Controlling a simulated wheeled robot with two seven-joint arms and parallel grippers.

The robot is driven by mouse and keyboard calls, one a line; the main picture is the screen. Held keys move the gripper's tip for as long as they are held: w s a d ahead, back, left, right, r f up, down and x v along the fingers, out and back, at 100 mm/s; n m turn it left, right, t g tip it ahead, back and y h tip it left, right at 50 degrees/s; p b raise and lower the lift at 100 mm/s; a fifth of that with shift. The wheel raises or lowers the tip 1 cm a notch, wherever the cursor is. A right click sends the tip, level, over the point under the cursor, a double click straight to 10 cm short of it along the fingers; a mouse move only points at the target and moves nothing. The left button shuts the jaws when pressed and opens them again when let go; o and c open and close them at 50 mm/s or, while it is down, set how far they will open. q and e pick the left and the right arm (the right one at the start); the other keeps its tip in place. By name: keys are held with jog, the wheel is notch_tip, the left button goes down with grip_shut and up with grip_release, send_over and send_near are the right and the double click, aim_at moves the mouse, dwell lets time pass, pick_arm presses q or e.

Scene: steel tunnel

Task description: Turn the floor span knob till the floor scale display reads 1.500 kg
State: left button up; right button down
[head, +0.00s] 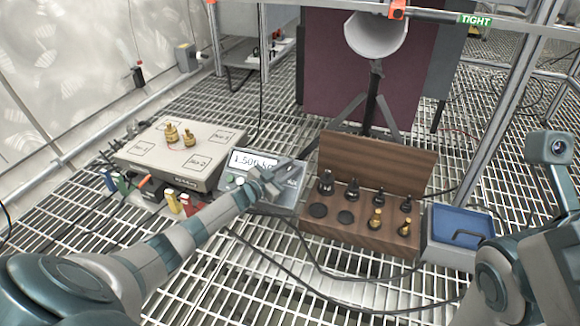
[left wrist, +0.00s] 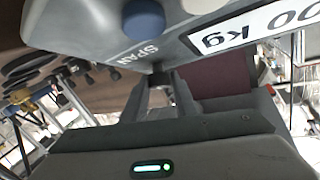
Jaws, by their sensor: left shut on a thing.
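The floor scale display (head: 252,160) reads 1.500 kg on the front of a grey indicator box (head: 285,200); its end, "00 kg", shows upside down in the left wrist view (left wrist: 245,32). My left gripper (head: 268,183) is at the box's front, just right of and below the display. In the left wrist view its fingers (left wrist: 160,85) are shut on the floor span knob (left wrist: 160,78), beside the word SPAN; the fingers hide most of it. A separate blue knob (left wrist: 143,20) stands clear of the fingers. My right arm is at the right edge; its fingertips are not in view.
Two brass weights (head: 180,137) stand on the scale platform (head: 150,162) at left. A wooden weight block (head: 345,233) with black and brass weights and a blue tray (head: 460,222) lie to the right. Cables cross the grated floor. A tripod stands behind.

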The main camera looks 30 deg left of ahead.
pick_arm(q)
jog(key=shift+m+h, duration=0.4)
jog(key=shift+m, duration=0.1)
jog(key=o, duration=1.1)
jog(key=shift+d, duration=0.1)
jog(key=shift+c, duration=0.2)
